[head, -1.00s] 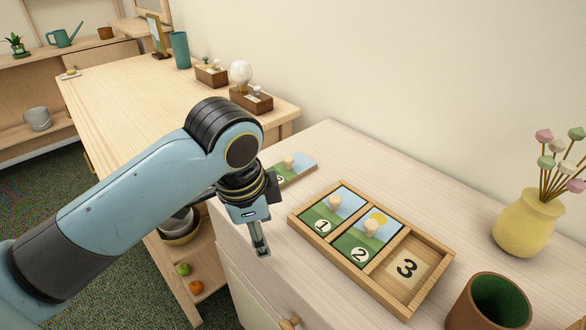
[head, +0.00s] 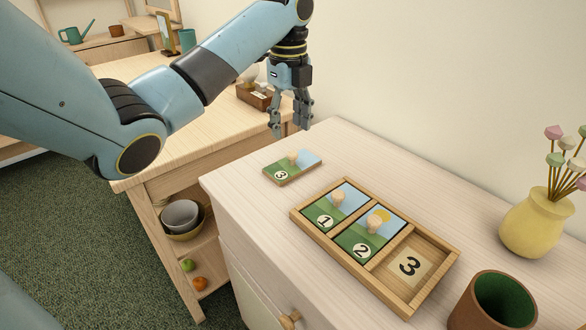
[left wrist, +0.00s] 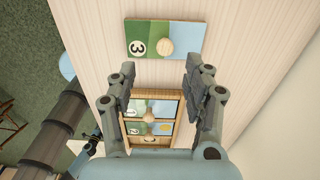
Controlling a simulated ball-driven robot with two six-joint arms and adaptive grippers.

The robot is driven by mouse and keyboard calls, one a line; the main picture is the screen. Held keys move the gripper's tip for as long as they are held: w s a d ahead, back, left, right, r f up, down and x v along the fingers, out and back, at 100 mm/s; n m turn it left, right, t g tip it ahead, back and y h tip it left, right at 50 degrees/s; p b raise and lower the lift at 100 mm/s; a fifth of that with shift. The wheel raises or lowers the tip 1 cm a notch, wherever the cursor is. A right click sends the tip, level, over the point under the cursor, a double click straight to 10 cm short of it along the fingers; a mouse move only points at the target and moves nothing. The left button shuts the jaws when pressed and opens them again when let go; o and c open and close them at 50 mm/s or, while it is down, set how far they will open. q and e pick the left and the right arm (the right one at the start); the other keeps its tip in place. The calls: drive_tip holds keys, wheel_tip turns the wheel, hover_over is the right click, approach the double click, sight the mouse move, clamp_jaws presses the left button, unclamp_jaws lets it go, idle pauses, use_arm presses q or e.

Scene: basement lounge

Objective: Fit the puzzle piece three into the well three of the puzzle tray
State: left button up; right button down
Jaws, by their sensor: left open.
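Puzzle piece three (head: 292,167) lies flat on the light wooden cabinet top, left of and behind the tray. It has a green and blue picture, a round 3 label and a wooden knob; it also shows in the left wrist view (left wrist: 166,39). The puzzle tray (head: 427,292) holds pieces one (head: 337,205) and two (head: 371,235). Well three (head: 412,264) is empty, with a 3 on its floor. My left gripper (head: 291,130) is open and empty, above and behind piece three. In the left wrist view its fingers (left wrist: 160,75) point towards the piece. My right gripper is not in view.
A dark brown cup (head: 492,302) with green inside stands right of the tray, near a yellow vase (head: 536,222) of flowers. A wooden planter box (head: 256,96) sits on the bench behind my left gripper. The wall borders the cabinet top.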

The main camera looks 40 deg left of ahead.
sight(292, 153)
use_arm(q)
drive_tip(key=f, duration=0.7)
drive_tip(key=shift+w+d+f, duration=0.1)
drive_tip(key=shift+w, duration=0.25)
clamp_jaws()
